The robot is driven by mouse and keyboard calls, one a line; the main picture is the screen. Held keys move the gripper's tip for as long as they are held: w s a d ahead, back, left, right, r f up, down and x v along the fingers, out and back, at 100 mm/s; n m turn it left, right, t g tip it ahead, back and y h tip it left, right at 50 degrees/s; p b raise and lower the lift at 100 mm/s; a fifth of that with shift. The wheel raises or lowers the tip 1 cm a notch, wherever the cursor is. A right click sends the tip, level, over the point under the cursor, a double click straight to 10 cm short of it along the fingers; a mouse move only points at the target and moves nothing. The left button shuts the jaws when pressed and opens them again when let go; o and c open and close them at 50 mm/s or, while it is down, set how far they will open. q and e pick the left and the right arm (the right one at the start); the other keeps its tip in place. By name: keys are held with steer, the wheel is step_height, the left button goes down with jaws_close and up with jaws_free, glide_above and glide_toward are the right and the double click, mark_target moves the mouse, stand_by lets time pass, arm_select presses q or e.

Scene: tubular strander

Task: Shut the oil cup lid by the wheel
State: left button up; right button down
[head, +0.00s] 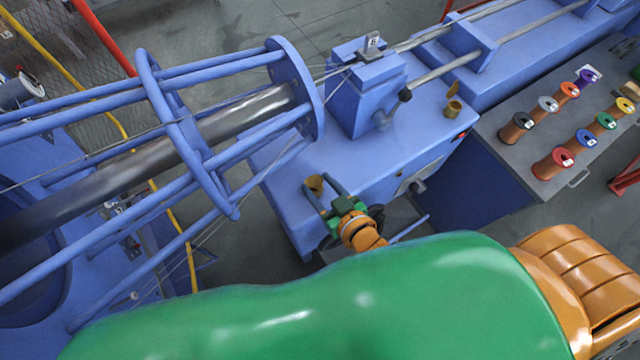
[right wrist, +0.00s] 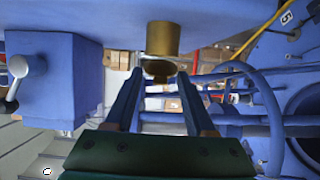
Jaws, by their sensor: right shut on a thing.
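The brass oil cup (head: 315,183) near the blue disc of the rotor cage stands on the blue machine's deck, partly covered by my right gripper. My right gripper (head: 323,189) reaches it from the front. In the right wrist view, the picture is upside down: the cup's body (right wrist: 162,38) meets the blue deck at the top. Its darker round lid (right wrist: 158,70) lies between the fingertips (right wrist: 159,76). How far the lid is tilted is not clear. My left gripper is not in view.
A second brass oil cup (head: 453,108) with its lid (head: 453,88) raised stands farther right on the deck. The blue rotor cage (head: 292,88) is close on the left. A black-knobbed lever (head: 405,95) stands behind. Coloured spools (head: 587,138) sit on a grey bench at right.

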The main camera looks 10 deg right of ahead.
steer(key=f+t+b, duration=0.1)
steer(key=b, duration=0.3)
steer(key=f+t+y+b, duration=0.1)
steer(key=t+b, duration=0.1)
steer(key=b, duration=0.2)
steer(key=shift+s+d+f+b, duration=0.1)
steer(key=shift+s+f+b, duration=0.25)
steer(key=shift+b, duration=0.05)
steer(key=shift+r+t, duration=0.1)
steer(key=shift+t, duration=0.3)
steer(key=shift+r, duration=0.25)
steer(key=shift+c, duration=1.2)
jaws_free()
steer(key=shift+w, duration=0.1)
